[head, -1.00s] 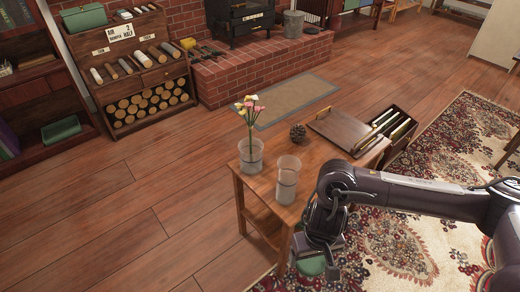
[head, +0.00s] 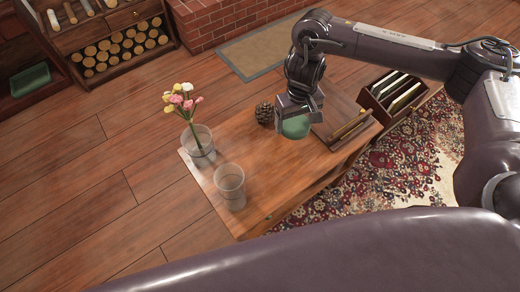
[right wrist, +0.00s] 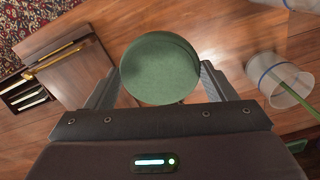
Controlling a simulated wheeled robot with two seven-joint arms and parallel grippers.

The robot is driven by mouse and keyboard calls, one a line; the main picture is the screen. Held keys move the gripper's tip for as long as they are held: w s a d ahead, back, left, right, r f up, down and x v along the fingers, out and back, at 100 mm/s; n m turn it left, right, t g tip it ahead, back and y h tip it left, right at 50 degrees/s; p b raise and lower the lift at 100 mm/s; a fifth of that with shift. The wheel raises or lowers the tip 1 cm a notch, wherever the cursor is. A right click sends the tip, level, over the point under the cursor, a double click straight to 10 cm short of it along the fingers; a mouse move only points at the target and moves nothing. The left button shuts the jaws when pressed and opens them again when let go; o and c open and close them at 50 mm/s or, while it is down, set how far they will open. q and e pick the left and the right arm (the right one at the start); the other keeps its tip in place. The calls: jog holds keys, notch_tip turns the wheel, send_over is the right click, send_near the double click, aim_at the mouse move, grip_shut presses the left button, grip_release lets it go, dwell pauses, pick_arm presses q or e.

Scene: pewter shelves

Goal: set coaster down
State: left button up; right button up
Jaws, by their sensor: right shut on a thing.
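The green round coaster (head: 294,128) is held in my right gripper (head: 298,112), over the back part of the wooden table (head: 262,158). In the right wrist view the coaster (right wrist: 160,68) shows its round green face, roughly level, with a finger of my right gripper (right wrist: 158,78) on each side of it. The fingers are shut on it. I cannot tell whether the coaster touches the tabletop or hangs just above it. My left gripper is not in view.
A pine cone (head: 265,113) lies just left of the coaster. A brown board with a handle (head: 338,118) is close on the right, with a dark divided box (head: 396,95) beyond. A flower glass (head: 199,155) and an empty glass (head: 229,190) stand at the table's left end.

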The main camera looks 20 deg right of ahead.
jog(key=shift+w+d+f+b, duration=0.2)
jog(key=shift+w+b, duration=0.1)
jog(key=shift+w, duration=0.1)
notch_tip(320, 180, down, 6)
jog(key=f+b, duration=0.1)
jog(key=b, duration=0.2)
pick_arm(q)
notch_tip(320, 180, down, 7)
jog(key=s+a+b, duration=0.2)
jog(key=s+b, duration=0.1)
pick_arm(e)
jog(key=b, duration=0.2)
send_over(288, 158)
notch_tip(288, 158, down, 8)
jog(key=shift+r, duration=0.1)
notch_tip(288, 158, down, 4)
jog(key=b, duration=0.2)
jog(key=shift+b, duration=0.3)
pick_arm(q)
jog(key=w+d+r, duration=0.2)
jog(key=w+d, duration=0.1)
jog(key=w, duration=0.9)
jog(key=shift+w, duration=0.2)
pick_arm(e)
jog(key=shift+r, duration=0.1)
